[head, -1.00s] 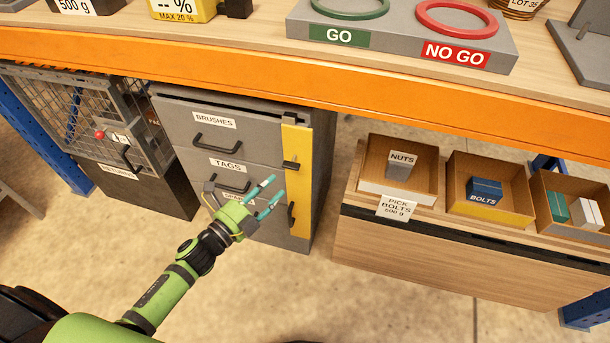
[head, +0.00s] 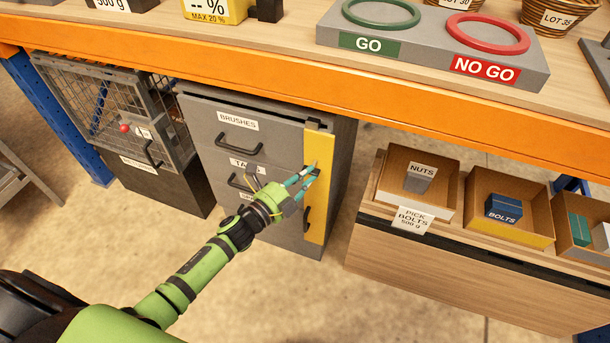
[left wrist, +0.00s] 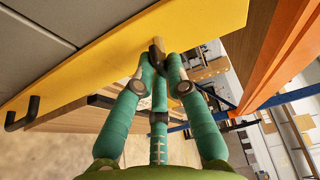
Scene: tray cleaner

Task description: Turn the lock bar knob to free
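The lock bar (head: 319,205) is a yellow upright strip down the right front edge of the grey drawer cabinet. Its small dark knob (head: 312,172) sits on the upper half of the bar and is partly hidden by my fingers. In the left wrist view the knob (left wrist: 158,44) stands out from the yellow face, between my fingertips. My left gripper (head: 305,176) is at the knob, its teal fingers close on either side; whether they press on it I cannot tell. My right gripper is not in view.
A black handle (head: 307,218) sits lower on the yellow bar. Drawer handles (head: 238,143) stick out to the left. A wire cage (head: 120,110) stands left of the cabinet. The orange bench edge (head: 300,105) passes above; boxes of parts (head: 510,235) are at the right.

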